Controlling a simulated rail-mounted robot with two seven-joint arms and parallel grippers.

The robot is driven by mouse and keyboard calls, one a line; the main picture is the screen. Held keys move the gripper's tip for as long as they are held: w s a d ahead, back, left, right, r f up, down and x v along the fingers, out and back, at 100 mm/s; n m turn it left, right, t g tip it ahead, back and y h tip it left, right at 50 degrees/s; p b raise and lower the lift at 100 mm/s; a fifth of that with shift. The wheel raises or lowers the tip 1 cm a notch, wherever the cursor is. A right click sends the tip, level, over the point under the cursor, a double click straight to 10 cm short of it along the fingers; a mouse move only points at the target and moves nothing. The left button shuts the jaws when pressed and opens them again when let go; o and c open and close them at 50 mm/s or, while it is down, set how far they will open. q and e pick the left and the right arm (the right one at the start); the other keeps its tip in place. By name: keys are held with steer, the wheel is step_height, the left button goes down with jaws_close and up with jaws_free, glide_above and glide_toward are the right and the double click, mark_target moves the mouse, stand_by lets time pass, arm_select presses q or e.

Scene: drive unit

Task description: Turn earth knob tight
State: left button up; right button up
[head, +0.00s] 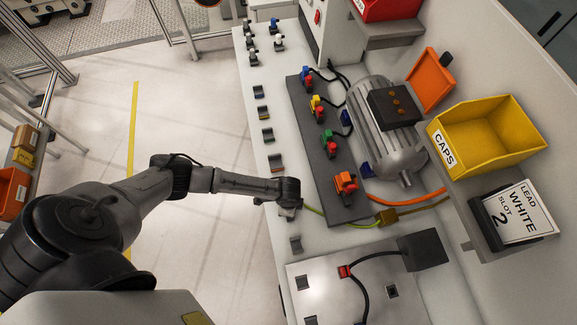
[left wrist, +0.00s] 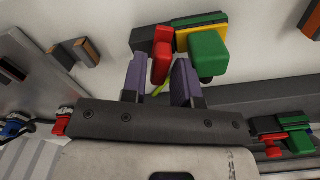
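My left gripper (head: 290,203) is low over the bench's front edge, pointing down. In the left wrist view its two purple fingers (left wrist: 160,80) stand a small gap apart. A red part (left wrist: 162,55) lies between them, and a green knob-like part (left wrist: 208,52) is just outside the right finger. I cannot tell whether the fingers grip the red part. A green-yellow lead (head: 345,221) runs from beside the gripper across the board to a brass-coloured block (head: 387,215). Which part is the earth knob is unclear. My right gripper is out of view.
A dark board (head: 312,160) carries blue, yellow, green and orange connectors with red parts. A grey motor (head: 375,130) stands behind it. Small holders (head: 268,135) line the bench's front. A metal plate (head: 325,290), yellow caps bin (head: 490,145) and sign (head: 515,215) are nearby.

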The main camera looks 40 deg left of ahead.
arm_select(q)
step_height(320, 180, up, 14)
steer(key=shift+f+b, duration=0.15)
steer(key=shift+b, duration=0.15)
stand_by(0.3)
